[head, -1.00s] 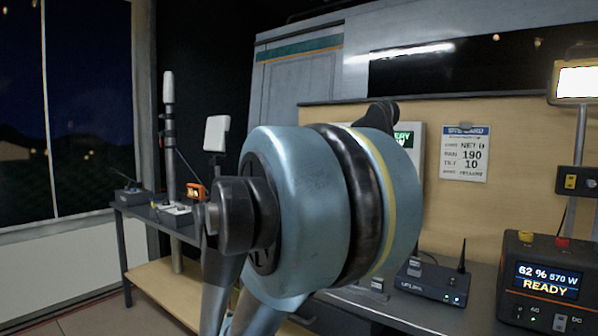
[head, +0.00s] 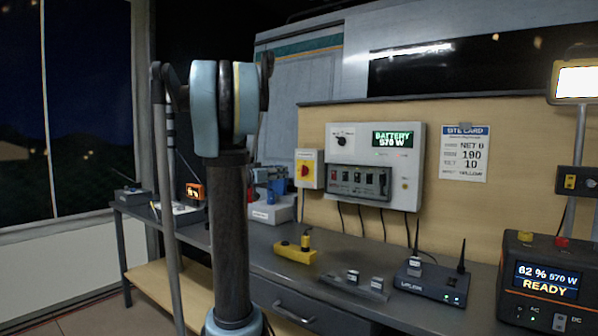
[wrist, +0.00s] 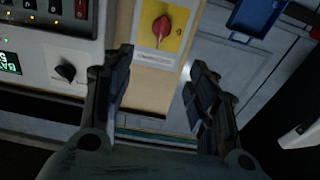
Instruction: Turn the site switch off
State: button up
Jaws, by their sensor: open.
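A red rotary switch (head: 304,171) sits on a yellow plate on a small white box, mounted on the wooden back wall left of the power panel. Its label is too small to read. In the wrist view the red switch (wrist: 161,28) shows near the top, its handle slightly slanted. My gripper (wrist: 158,72) is open and empty, its two fingers apart below the switch in that view and not touching it. In the head view my arm stands left of the switch, and my gripper cannot be made out there.
The white power panel (head: 375,143) has a black knob, several rocker switches and a screen reading BATTERY 570 W. On the bench are a yellow block (head: 295,251), a router (head: 432,284) and a power station (head: 545,285).

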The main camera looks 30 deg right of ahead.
aim_at(303, 171)
jog(key=x, duration=1.7)
jog(key=shift+w+d+r, duration=0.2)
jog(key=shift+w+d, duration=0.05)
jog(key=shift+w, duration=0.05)
jog(key=c, duration=1)
jog(key=shift+c, duration=0.2)
